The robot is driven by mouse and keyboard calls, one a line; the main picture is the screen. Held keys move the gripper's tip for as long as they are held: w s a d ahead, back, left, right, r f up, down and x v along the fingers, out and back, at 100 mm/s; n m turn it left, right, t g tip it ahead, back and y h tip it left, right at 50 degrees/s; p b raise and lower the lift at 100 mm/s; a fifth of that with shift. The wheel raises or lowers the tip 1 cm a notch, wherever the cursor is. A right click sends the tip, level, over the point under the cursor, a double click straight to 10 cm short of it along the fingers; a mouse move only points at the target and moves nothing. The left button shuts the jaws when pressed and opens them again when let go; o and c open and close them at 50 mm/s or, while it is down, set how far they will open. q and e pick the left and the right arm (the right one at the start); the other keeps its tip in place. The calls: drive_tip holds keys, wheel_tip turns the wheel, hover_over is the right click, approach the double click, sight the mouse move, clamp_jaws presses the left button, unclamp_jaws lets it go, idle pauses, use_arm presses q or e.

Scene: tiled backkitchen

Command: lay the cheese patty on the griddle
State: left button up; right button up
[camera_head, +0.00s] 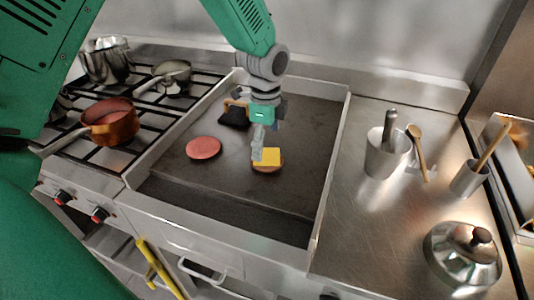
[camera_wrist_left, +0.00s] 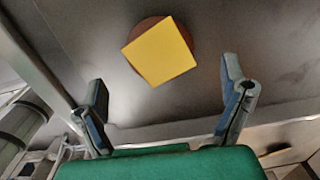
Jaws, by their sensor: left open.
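The cheese patty (camera_head: 268,160) is a brown round patty with a square yellow cheese slice on top. It lies on the dark griddle (camera_head: 225,172), near the middle. In the left wrist view the cheese patty (camera_wrist_left: 160,52) shows ahead of the fingers, with the cheese covering most of it. My left gripper (camera_head: 258,150) is just above and beside the patty in the head view. In the left wrist view my left gripper (camera_wrist_left: 165,105) has its fingers wide apart with nothing between them. My right gripper is not in view.
A plain reddish patty (camera_head: 203,148) and a dark spatula-like tool (camera_head: 235,113) lie on the griddle. The griddle has raised metal walls. Left are burners with a copper pan (camera_head: 109,121). Right, the steel counter holds a utensil cup (camera_head: 386,153) and a domed lid (camera_head: 462,255).

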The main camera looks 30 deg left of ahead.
sight(266, 157)
use_arm(q)
wheel_tip(266, 157, up, 6)
drive_tip(key=shift+r, duration=0.25)
idle(0.5)
